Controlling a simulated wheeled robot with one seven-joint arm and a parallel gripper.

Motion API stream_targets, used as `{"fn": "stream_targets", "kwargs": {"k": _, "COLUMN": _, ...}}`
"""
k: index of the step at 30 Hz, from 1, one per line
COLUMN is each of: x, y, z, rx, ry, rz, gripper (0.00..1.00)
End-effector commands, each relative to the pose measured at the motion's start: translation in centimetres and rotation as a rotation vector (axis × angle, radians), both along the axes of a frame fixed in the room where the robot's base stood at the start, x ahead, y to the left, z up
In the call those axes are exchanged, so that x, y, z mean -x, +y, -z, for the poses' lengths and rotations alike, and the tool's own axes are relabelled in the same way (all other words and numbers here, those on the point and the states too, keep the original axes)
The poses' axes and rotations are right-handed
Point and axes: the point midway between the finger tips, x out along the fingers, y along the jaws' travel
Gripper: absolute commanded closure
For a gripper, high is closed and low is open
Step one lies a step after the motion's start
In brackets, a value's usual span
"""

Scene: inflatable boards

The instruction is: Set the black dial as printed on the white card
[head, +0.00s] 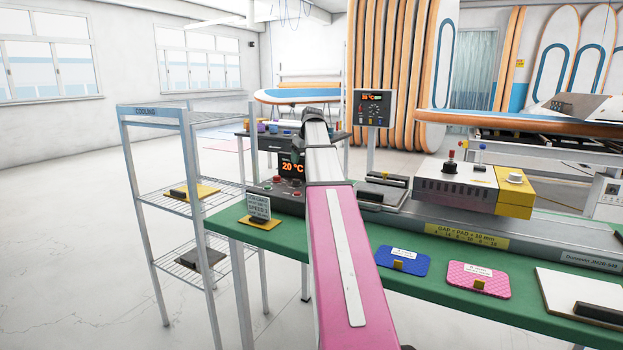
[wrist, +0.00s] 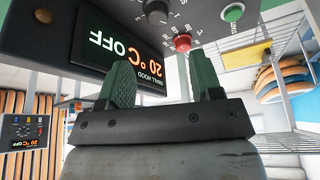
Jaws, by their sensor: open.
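The black dial (wrist: 157,11) is at the top of the wrist view, on a dark panel with printed marks around it. The dial's setting is too unclear to read. The white card (head: 259,207) stands on a yellow base on the green table in the head view; its small print is mostly unreadable. My arm hides the gripper in the head view.
The orange display reads 20 °C in the head view (head: 291,167) and "20 °C OFF" upside down in the wrist view (wrist: 120,45). A wire cooling rack (head: 152,112) stands left. Blue (head: 402,260) and pink (head: 477,279) pads lie on the green table (head: 410,299).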

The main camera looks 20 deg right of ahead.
Motion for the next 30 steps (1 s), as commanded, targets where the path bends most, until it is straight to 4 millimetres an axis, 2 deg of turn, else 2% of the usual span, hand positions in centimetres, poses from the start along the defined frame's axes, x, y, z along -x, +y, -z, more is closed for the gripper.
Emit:
{"fn": "stream_targets", "kwargs": {"k": 5, "x": -0.5, "y": 0.1, "z": 1.4, "rx": -0.002, "ry": 0.001, "rz": -0.001, "gripper": 0.41}}
{"fn": "stream_targets", "kwargs": {"k": 18, "x": -3.3, "y": 0.9, "z": 8.2, "rx": -0.002, "ry": 0.002, "rz": 0.0, "gripper": 0.41}}
{"fn": "stream_targets", "kwargs": {"k": 24, "x": -3.9, "y": 1.1, "z": 9.6, "rx": 0.0, "ry": 0.0, "rz": 0.001, "gripper": 0.41}}
{"fn": "stream_targets", "kwargs": {"k": 30, "x": -3.9, "y": 1.1, "z": 9.9, "rx": 0.0, "ry": 0.0, "rz": 0.001, "gripper": 0.41}}
